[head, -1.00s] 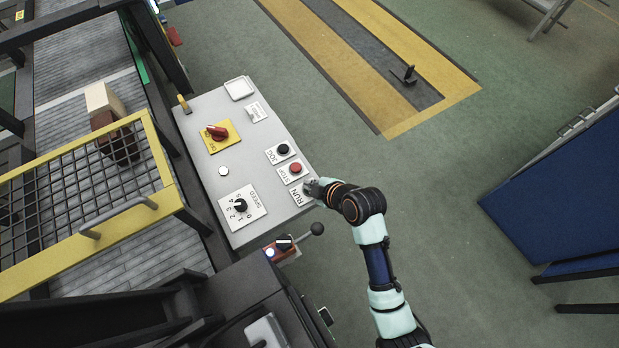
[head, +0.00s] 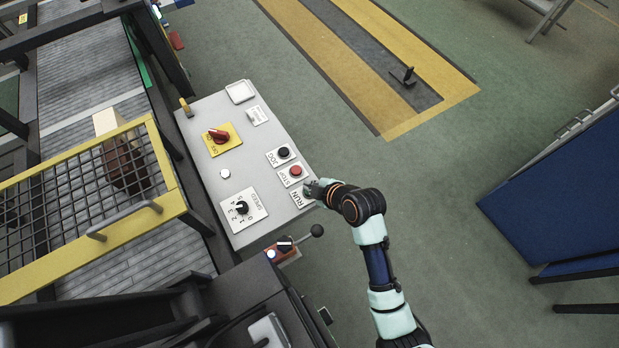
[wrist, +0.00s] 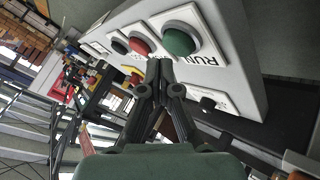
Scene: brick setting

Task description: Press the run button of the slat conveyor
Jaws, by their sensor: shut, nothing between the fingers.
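The grey control panel (head: 225,118) of the slat conveyor (head: 80,75) carries a RUN plate (head: 297,198). In the wrist view the RUN button (wrist: 180,40) is a green dome on its white plate. In the head view my gripper (head: 311,189) covers that button. In the wrist view my gripper (wrist: 160,63) is shut and empty, with its tips beside the lower left rim of the green button. I cannot tell whether they touch it.
Beside RUN are the red STOP button (head: 296,170) and the black JOG button (head: 284,152). The panel also has a red switch (head: 219,136) and a speed knob (head: 242,207). A lever (head: 316,231) stands below the panel.

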